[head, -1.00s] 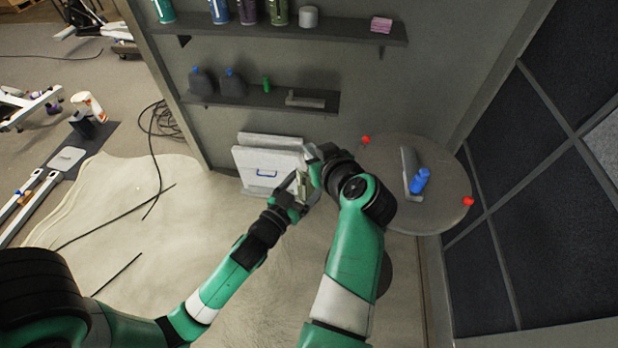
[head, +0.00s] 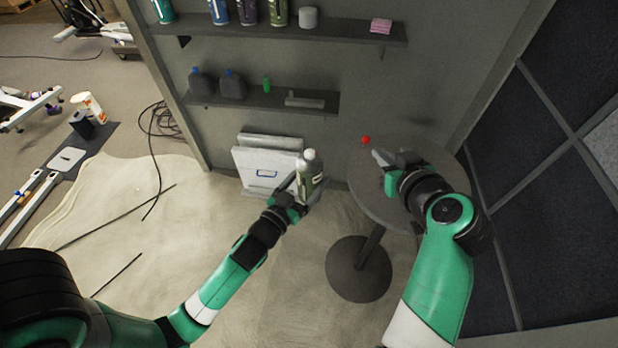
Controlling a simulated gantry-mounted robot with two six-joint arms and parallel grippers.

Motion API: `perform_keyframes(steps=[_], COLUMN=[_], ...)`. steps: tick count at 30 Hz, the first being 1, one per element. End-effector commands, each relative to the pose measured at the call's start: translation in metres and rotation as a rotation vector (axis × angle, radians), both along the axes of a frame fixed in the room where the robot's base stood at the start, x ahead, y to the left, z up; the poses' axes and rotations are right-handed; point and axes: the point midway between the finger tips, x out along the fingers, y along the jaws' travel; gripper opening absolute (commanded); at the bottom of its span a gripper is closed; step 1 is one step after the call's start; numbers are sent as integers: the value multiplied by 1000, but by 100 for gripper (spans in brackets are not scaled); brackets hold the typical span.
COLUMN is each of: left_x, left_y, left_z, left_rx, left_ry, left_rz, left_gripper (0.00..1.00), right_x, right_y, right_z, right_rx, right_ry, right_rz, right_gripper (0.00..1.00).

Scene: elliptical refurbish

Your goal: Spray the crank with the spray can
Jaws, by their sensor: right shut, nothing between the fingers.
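My right gripper (head: 379,158) is shut and empty over the round grey table (head: 362,190), to the right of the can. I cannot make out the crank for certain; parts of exercise machines show at the left edge (head: 28,108) and at the top left (head: 82,20).
A red piece (head: 366,140) lies on the round table's far edge; my right arm covers the table's right part. Shelves (head: 265,100) with bottles and cans stand behind. White panels (head: 265,165) lean on the wall. Cables and a dark mat (head: 98,140) lie on the left floor.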

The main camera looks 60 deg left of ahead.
Motion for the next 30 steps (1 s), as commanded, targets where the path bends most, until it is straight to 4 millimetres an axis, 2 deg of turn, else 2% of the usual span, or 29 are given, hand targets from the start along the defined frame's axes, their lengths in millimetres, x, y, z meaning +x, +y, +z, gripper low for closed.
perform_keyframes(steps=[9,18,24,30], left_x=[0,0,0,0], left_y=[0,0,0,0], left_z=[1,1,1,1], left_rx=[1,1,1,1], left_ry=[-3,-3,-3,-3], left_rz=[0,0,0,0], left_gripper=[14,14,14,14], right_x=[49,86,101,107], right_y=[-53,-105,-136,-150], right_z=[16,41,59,68], right_rx=[19,39,52,59], right_ry=[-103,-212,-275,-305], right_rz=[-107,-216,-282,-313], right_gripper=[0,0,0,0])
